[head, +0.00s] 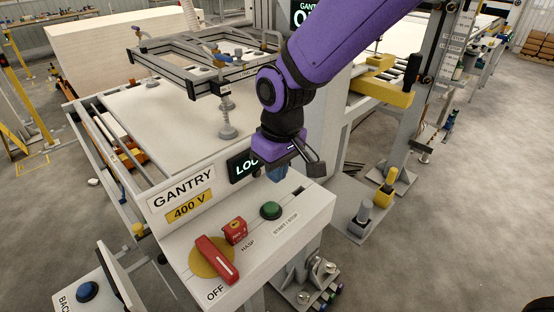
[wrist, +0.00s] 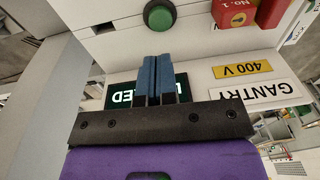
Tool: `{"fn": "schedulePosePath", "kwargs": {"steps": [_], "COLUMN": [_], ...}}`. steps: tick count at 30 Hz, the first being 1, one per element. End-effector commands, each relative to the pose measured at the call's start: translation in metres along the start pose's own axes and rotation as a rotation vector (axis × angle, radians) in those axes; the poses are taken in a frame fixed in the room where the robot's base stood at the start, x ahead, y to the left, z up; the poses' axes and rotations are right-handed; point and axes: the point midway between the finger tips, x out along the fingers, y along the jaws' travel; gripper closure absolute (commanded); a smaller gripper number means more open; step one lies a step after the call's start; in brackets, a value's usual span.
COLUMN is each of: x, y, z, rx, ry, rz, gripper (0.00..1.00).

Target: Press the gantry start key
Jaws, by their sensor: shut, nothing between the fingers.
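A round green button (head: 271,210), the only key labelled START / STOP, sits on the sloping top of the white gantry console (head: 318,205). In the wrist view the green button (wrist: 159,15) is at the top edge, beyond my fingertips. My gripper (head: 277,175) is above the console's back part, behind the button and apart from it. Its blue fingers (wrist: 160,60) are closed together with nothing between them. A dark display (head: 242,164) behind it shows green-white letters starting "LOC"; my gripper partly hides the rest.
A red rotary handle (head: 217,258) on a yellow disc lies near OFF. A red block marked No. 1 (head: 236,231) sits by the HASP label. A blue button (head: 87,291) is at lower left. The suction frame (head: 205,65) hangs over a white panel behind. Open floor lies right.

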Motion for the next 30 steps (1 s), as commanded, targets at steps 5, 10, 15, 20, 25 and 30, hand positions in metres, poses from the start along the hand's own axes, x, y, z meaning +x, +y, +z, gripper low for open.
{"fn": "schedulePosePath", "kwargs": {"steps": [5, 10, 15, 20, 25, 30], "x": [0.035, 0.063, 0.081, 0.089, 0.089, 0.089], "y": [0.000, 0.000, 0.001, 0.000, 0.000, 0.000], "z": [0.001, 0.001, 0.001, 0.000, 0.000, 0.000], "rx": [0.000, 0.000, 0.001, 0.001, 0.001, 0.001], "ry": [-0.006, -0.004, -0.002, -0.001, 0.000, 0.000], "rz": [0.000, 0.000, 0.000, 0.000, 0.000, 0.000], "gripper": [1.00, 1.00, 1.00, 1.00, 1.00, 1.00]}}
